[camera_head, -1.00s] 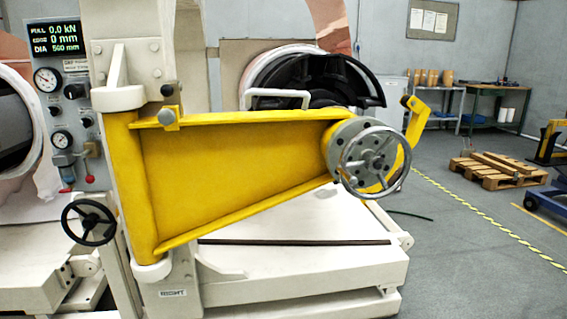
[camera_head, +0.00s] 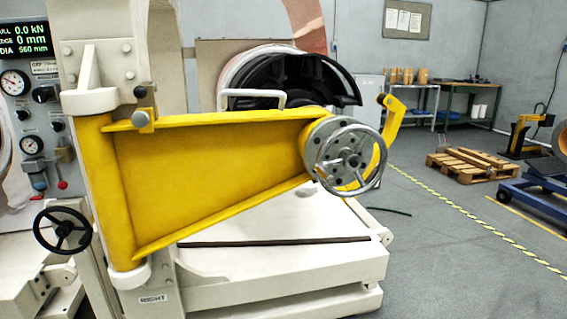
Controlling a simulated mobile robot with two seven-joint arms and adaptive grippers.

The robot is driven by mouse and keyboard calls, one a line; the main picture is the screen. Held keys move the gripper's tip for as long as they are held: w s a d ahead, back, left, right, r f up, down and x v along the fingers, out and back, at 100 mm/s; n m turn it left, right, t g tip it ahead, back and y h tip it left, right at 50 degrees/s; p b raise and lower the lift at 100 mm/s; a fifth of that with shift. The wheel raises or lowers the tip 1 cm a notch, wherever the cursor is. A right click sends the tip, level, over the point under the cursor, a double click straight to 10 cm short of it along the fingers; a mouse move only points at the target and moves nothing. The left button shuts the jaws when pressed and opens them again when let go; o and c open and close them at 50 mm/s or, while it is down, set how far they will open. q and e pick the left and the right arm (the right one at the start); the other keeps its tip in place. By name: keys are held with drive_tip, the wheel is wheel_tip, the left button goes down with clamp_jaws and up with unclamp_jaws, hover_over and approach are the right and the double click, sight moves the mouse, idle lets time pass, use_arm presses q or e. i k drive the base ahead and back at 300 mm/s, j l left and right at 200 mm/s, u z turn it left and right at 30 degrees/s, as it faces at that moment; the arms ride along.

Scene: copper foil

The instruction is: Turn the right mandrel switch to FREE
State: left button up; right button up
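The machine's control panel (camera_head: 33,150) stands at the left edge, partly cut off. Which of these is the right mandrel switch I cannot tell; the labels are too small to read. A white post marked RIGHT (camera_head: 153,298) bears a yellow swing arm (camera_head: 215,175) with a silver handwheel (camera_head: 350,160) at its end. Neither of my grippers is in view.
A black handwheel (camera_head: 62,230) sticks out below the panel. A white platform (camera_head: 280,265) lies under the yellow arm. A wooden pallet (camera_head: 468,163), a blue cart (camera_head: 535,192) and a green workbench (camera_head: 472,90) stand at the right. The grey floor in the right foreground is clear.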

sight(58, 126)
drive_tip(key=u, duration=1.25)
drive_tip(key=i+j+u, duration=0.3)
drive_tip(key=i+j, duration=0.1)
drive_tip(key=j, duration=0.05)
